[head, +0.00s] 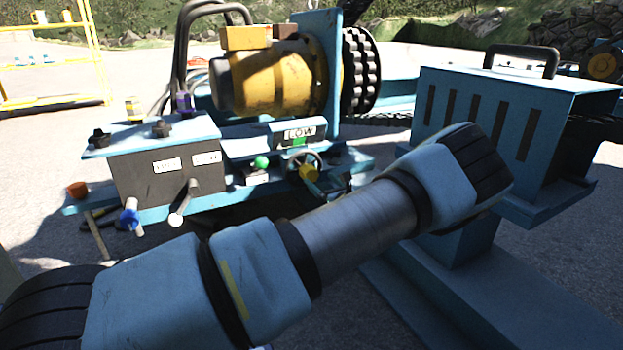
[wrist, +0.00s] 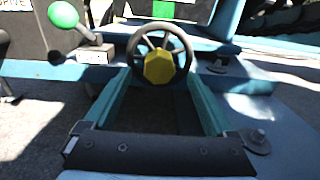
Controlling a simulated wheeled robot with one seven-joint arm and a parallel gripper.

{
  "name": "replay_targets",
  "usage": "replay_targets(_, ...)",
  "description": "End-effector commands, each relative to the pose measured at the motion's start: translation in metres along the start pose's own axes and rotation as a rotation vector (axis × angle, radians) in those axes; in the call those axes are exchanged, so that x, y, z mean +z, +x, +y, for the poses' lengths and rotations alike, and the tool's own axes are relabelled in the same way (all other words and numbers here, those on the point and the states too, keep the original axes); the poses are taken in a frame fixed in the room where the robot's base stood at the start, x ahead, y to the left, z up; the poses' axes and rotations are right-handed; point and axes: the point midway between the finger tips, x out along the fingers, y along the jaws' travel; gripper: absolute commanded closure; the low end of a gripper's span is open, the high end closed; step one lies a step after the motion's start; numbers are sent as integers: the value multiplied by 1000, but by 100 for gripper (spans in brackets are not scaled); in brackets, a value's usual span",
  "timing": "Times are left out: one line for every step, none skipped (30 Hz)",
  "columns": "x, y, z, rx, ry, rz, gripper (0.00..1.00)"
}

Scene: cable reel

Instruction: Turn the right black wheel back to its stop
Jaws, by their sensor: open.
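The dark, spoked handwheel (head: 303,159) with a yellow hub is at the front right of the blue machine in the head view. In the wrist view the handwheel (wrist: 159,66) is at the top centre, its hub facing the camera. My gripper (wrist: 159,76) is open, with its teal fingers reaching forward on either side of the wheel's lower part and nothing held between them. Whether the fingers touch the rim cannot be told.
A green-knobbed lever (wrist: 75,20) is left of the wheel. A control box (head: 150,165) with black knobs (head: 161,128) on top and levers in front stands further left. A blue slotted housing (head: 490,115) is at the right. The base plate (wrist: 285,85) has bolts near the wheel.

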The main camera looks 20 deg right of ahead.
Motion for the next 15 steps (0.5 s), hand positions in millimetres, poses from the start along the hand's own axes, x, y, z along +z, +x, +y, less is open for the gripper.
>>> replay_targets(-4, 11, 1, 3, -4, -2, 10)
replay_targets(-4, 17, 1, 4, -4, -1, 10)
replay_targets(-5, 24, 1, 2, -4, -1, 10)
replay_targets(-5, 30, 0, 2, -5, -1, 10)
replay_targets(-4, 35, 0, 3, -5, -1, 10)
replay_targets(-4, 42, 1, 3, -5, -1, 10)
replay_targets(-4, 46, 1, 2, -5, -1, 10)
replay_targets(-4, 51, 0, 2, -4, -1, 10)
replay_targets(-3, 56, 0, 1, -4, -1, 10)
replay_targets(-3, 59, 0, 1, -4, -1, 10)
replay_targets(-3, 62, 0, 1, -4, -1, 10)
replay_targets(-2, 65, 0, 1, -5, -1, 10)
replay_targets(-2, 67, 0, 1, -5, -1, 10)
replay_targets(-1, 69, 0, 1, -5, -1, 10)
replay_targets(-1, 70, 0, 1, -4, -1, 10)
